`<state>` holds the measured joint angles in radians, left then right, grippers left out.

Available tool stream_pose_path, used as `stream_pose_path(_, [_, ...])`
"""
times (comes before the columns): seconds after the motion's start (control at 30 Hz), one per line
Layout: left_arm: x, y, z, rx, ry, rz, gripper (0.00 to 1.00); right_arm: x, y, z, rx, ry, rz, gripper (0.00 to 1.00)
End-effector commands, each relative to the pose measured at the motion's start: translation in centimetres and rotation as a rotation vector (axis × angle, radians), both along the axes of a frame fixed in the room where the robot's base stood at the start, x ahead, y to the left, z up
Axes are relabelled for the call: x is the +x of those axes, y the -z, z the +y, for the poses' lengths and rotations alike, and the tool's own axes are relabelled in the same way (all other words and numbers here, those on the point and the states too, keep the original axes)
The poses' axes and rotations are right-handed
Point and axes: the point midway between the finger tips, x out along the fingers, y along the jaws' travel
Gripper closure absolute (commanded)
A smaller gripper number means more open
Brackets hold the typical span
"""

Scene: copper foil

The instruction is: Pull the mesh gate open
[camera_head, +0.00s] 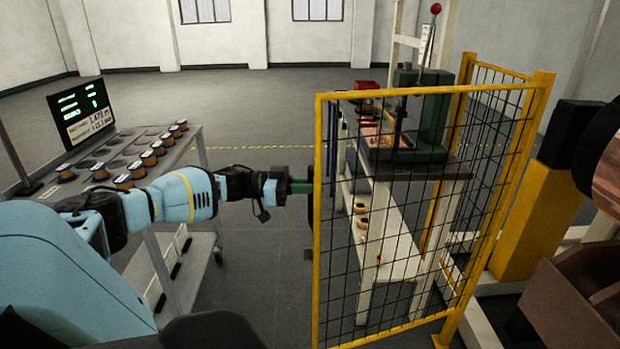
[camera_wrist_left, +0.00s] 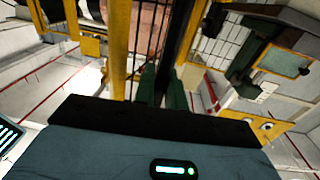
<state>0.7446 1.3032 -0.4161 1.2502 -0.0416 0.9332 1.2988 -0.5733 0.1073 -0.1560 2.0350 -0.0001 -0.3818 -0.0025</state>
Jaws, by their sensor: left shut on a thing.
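The mesh gate (camera_head: 317,250) is a yellow frame with black wire mesh. It stands upright at centre right in the head view, reaching from its left upright to a yellow post (camera_head: 525,150) on the right. My left gripper (camera_head: 302,186) is at the gate's left upright, about mid-height. In the left wrist view its green fingers (camera_wrist_left: 163,88) are shut around a dark upright bar (camera_wrist_left: 180,40), which looks like the gate's handle. The gate's frame partly hides the fingertips and handle in the head view. My right gripper is not in view.
A cart (camera_head: 190,147) with several copper spools and a display (camera_head: 82,110) stands at the left. Behind the mesh is a workbench (camera_head: 450,172) with a green machine (camera_head: 432,110). A second mesh panel (camera_head: 490,66) meets the post. Grey floor (camera_head: 255,270) between cart and gate is clear.

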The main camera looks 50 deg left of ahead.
Motion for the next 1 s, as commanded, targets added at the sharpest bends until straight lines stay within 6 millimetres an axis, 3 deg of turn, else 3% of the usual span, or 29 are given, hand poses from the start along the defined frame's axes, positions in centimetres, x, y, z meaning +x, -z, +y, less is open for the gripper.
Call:
stream_pose_path(0.37, [0.0,0.1,0.0,0.002,-0.001,0.002,1.00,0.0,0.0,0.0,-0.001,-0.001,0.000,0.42])
stream_pose_path(0.4, [0.0,0.1,0.0,0.002,-0.001,0.002,0.85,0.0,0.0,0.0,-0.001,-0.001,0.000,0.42])
stream_pose_path(0.43, [0.0,0.1,0.0,0.002,-0.001,0.002,0.82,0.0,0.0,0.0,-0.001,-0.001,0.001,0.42])
stream_pose_path(0.77, [-0.1,0.1,0.2,0.002,-0.001,0.002,0.82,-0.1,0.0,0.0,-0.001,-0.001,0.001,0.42])
stream_pose_path(1.0, [-1.8,0.2,1.6,0.004,-0.002,0.006,0.82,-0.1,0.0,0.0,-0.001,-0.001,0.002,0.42])
